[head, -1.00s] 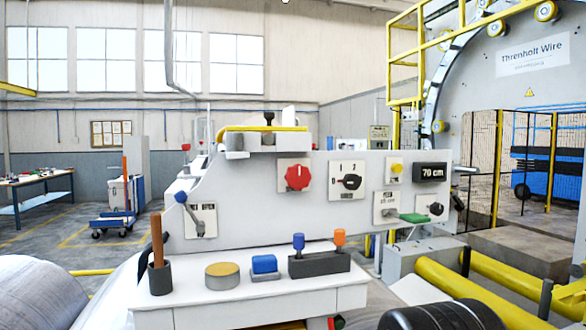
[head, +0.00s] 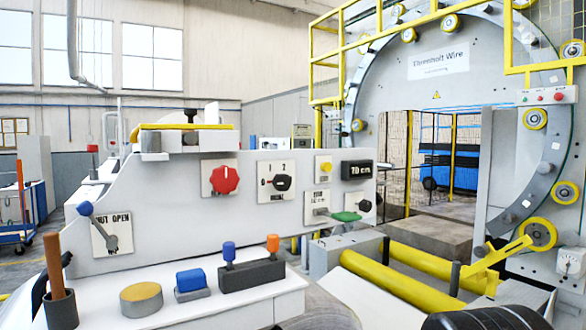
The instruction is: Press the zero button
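The control panel (head: 150,180) faces me in the head view. A small yellow button (head: 325,167) stands on a pale plate in the panel's upper right; the print under it is too small to read. No button legibly marked zero shows. The button looks unobstructed from here.
Near the button are a red knob (head: 223,180), a black rotary switch (head: 282,183) and a green-handled lever (head: 345,216). A blue-knobbed lever (head: 88,210) is at left. The front shelf holds a blue block (head: 190,280). Yellow rollers (head: 395,281) lie at right.

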